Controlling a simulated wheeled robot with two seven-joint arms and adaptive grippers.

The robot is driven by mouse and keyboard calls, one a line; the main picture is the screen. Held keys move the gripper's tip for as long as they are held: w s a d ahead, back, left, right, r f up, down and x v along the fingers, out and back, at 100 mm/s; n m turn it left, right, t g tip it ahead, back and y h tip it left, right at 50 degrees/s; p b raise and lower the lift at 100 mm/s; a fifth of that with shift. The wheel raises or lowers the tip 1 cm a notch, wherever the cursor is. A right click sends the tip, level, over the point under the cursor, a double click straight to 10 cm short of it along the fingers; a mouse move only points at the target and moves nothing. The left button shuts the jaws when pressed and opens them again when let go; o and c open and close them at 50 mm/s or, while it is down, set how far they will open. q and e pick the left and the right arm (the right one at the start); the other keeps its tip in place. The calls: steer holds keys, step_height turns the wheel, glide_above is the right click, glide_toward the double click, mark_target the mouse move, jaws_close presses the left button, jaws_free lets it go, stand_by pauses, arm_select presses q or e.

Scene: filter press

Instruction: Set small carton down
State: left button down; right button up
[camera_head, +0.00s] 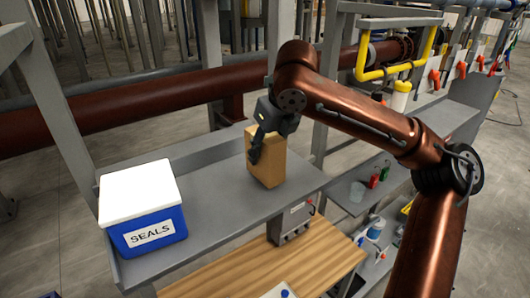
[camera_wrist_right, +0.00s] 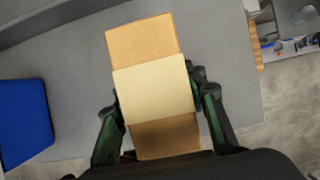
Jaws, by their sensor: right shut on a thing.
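The small carton (camera_head: 269,163) is a brown cardboard box at the right part of the grey shelf (camera_head: 220,185). My right gripper (camera_head: 257,148) is shut on the carton, with a finger against its side. In the right wrist view the carton (camera_wrist_right: 153,88) sits between the two dark fingers, with a pale band across its middle. The carton looks upright over the shelf. I cannot tell whether its bottom touches the surface. My left gripper is not in view.
A blue box with a white lid and a SEALS label (camera_head: 143,208) stands at the shelf's left end. Bare shelf lies between it and the carton. A wooden bench (camera_head: 245,275) is below in front. Red-brown pipes (camera_head: 130,105) and grey posts stand behind.

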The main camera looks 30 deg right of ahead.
steer(key=shift+f, duration=0.3)
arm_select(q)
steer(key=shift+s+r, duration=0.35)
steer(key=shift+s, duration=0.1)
arm_select(e)
steer(key=shift+s+d+f, duration=0.15)
steer(key=shift+s+f, duration=0.15)
steer(key=shift+w, duration=0.1)
steer(key=o, duration=1.2)
steer(key=shift+w+f, duration=0.1)
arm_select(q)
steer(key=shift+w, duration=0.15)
arm_select(e)
steer(key=shift+o, duration=1.2)
